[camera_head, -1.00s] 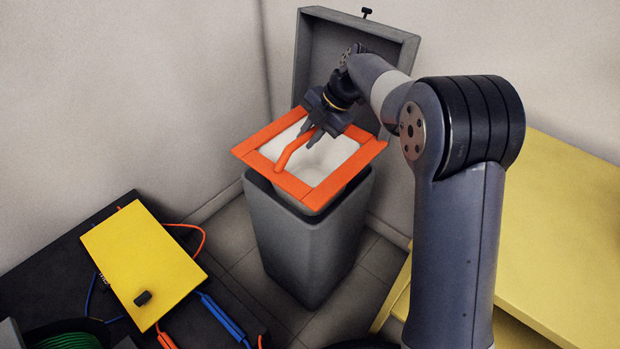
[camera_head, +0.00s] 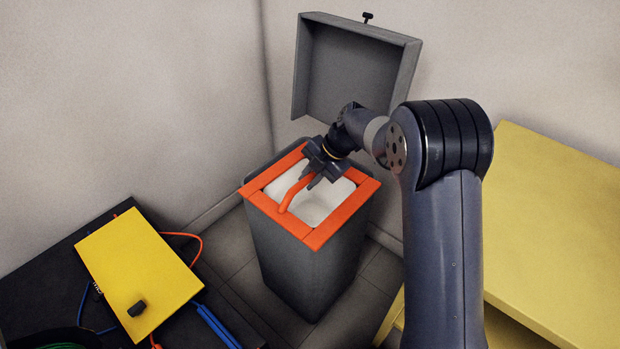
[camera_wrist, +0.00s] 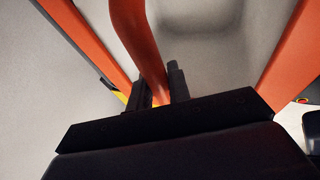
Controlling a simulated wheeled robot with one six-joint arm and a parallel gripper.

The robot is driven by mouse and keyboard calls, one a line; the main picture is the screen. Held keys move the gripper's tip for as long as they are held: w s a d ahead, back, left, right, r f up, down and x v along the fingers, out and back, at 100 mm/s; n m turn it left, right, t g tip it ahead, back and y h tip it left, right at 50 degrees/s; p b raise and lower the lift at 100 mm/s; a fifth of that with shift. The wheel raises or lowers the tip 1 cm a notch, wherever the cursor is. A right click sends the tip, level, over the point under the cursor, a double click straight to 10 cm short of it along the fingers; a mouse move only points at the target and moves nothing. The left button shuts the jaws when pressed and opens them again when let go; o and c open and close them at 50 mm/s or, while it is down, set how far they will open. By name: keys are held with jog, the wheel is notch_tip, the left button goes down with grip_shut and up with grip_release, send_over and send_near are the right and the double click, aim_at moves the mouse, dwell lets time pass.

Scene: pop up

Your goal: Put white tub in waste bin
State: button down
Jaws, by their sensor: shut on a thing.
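The white tub (camera_head: 318,208) has a wide square orange rim and an orange handle (camera_head: 294,192) across its opening. My gripper (camera_head: 310,180) is shut on the handle. The wrist view also shows my gripper's fingers (camera_wrist: 158,88) closed around the orange handle (camera_wrist: 138,40), with the pale tub inside (camera_wrist: 205,60) beyond. The grey waste bin (camera_head: 300,268) stands directly below the tub, and its hinged lid (camera_head: 350,75) is raised at the back. The tub's body is hidden inside the bin, with the orange rim at the bin's mouth. I cannot tell whether the rim touches the bin.
A yellow box (camera_head: 138,262) with a black knob lies on a dark surface (camera_head: 40,255) at the left, with red and blue cables nearby. A yellow surface (camera_head: 555,220) lies at the right. Pale walls close in behind the bin.

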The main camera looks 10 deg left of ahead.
jog(key=c, duration=1.3)
grip_release()
jog(key=p+v, duration=0.2)
jog(key=v, duration=1)
